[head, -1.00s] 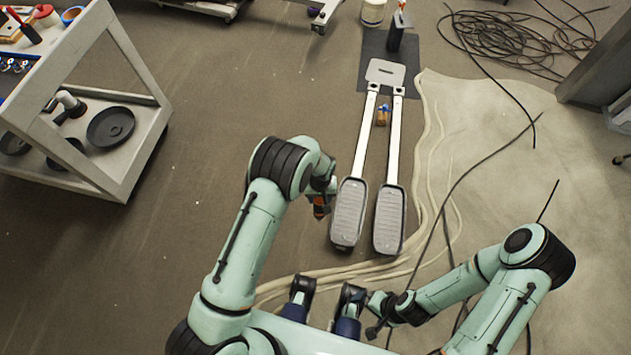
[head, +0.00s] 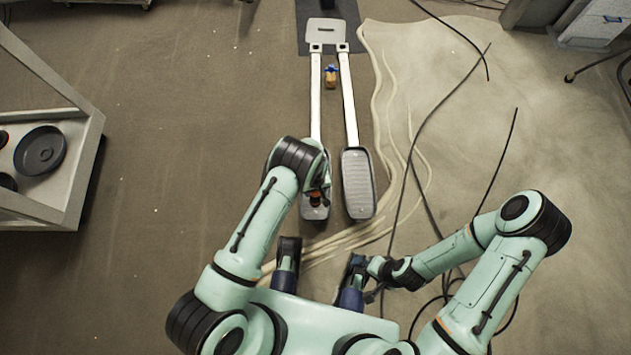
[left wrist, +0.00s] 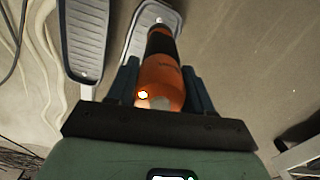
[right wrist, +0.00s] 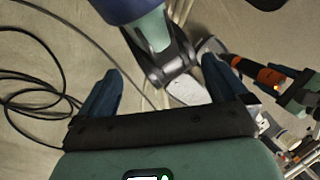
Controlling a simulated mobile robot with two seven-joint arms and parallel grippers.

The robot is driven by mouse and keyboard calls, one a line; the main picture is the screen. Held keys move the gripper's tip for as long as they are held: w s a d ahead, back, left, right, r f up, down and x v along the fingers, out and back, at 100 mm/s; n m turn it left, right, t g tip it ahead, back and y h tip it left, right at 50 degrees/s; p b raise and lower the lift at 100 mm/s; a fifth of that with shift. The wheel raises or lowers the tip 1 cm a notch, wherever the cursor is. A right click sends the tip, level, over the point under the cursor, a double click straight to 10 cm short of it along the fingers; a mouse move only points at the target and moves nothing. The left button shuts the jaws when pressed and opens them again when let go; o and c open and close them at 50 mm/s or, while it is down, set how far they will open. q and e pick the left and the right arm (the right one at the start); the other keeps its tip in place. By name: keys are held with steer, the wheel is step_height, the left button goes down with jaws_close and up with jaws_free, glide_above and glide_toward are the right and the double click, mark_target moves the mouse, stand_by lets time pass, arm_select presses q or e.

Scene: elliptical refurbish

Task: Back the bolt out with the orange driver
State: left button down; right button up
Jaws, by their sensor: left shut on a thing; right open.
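My left gripper (head: 318,190) is shut on the orange driver (left wrist: 160,78), an orange tool with a black front end. In the head view the driver is over the near end of the left pedal (head: 312,213). The left wrist view shows its black end overlapping that pedal (left wrist: 137,28), by a small bright spot that may be the bolt (left wrist: 159,20). I cannot tell whether they touch. The right pedal (head: 358,185) has a similar spot in the left wrist view. The driver also shows in the right wrist view (right wrist: 268,77). My right gripper (right wrist: 160,78) is open and empty.
Two white rails (head: 348,95) run from the pedals to a grey plate (head: 325,31) on a dark mat. A small orange-and-blue item (head: 331,76) lies between them. A cart (head: 75,165) stands at left. Cables (head: 430,150) cross the floor at right.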

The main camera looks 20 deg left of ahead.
arm_select(q)
step_height(320, 180, down, 4)
steer(key=shift+r+b, duration=0.25)
steer(key=shift+b, duration=0.7)
steer(key=shift+f+b, duration=0.9)
steer(key=shift+f, duration=0.25)
arm_select(e)
steer(key=w+d+f+t+h, duration=0.1)
steer(key=w+d+f+t, duration=0.1)
steer(key=w+f, duration=0.3)
steer(key=shift+w+d+m, duration=0.3)
steer(key=shift+w+d, duration=0.15)
steer(key=shift+w, duration=0.1)
